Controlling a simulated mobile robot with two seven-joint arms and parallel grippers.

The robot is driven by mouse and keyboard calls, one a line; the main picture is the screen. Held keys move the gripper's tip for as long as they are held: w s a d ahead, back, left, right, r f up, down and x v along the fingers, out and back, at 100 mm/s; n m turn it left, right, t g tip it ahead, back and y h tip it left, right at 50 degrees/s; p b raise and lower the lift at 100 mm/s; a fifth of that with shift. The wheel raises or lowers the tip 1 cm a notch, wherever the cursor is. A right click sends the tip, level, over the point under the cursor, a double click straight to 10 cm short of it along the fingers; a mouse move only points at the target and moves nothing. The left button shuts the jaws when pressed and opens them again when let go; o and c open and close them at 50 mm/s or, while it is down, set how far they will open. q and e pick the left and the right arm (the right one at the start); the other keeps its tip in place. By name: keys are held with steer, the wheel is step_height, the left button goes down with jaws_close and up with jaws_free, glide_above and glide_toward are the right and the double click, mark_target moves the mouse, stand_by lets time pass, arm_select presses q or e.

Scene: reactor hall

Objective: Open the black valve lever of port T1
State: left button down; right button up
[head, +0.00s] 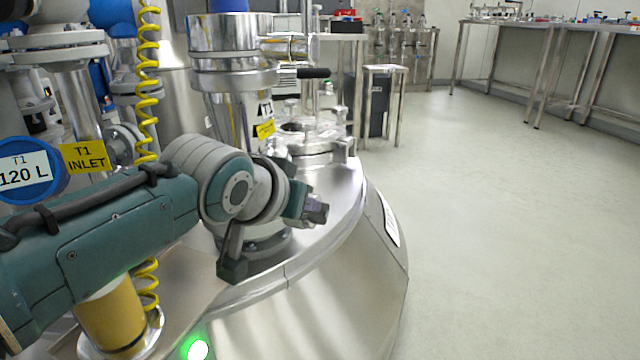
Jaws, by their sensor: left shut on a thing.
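The black valve lever (314,73) sticks out level to the right from the steel pipe of port T1, across the upright pipe. A white T1 tag (266,108) and a yellow tag hang just below it. My left gripper (314,211) is over the vessel lid, well below the lever in the picture and apart from it. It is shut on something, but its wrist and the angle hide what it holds. My left wrist also covers the lower part of the port's pipe. My right gripper is not in view.
The steel vessel lid (335,195) curves away below my arm. A clamped lid fitting (318,150) stands behind my gripper. A yellow coiled hose (148,85) and the T1 INLET sign (84,157) are at left. The floor (510,210) at right is clear.

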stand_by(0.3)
arm_select(q)
steer(key=c, duration=0.8)
jaws_free()
steer(key=shift+c, duration=0.2)
steer(key=shift+s+r+p, duration=0.2)
steer(key=shift+r+p, duration=0.1)
steer(key=shift+p, duration=0.15)
steer(key=p+v, duration=0.8)
steer(key=v, duration=0.1)
steer(key=shift+s, duration=0.15)
steer(key=shift+a, duration=0.15)
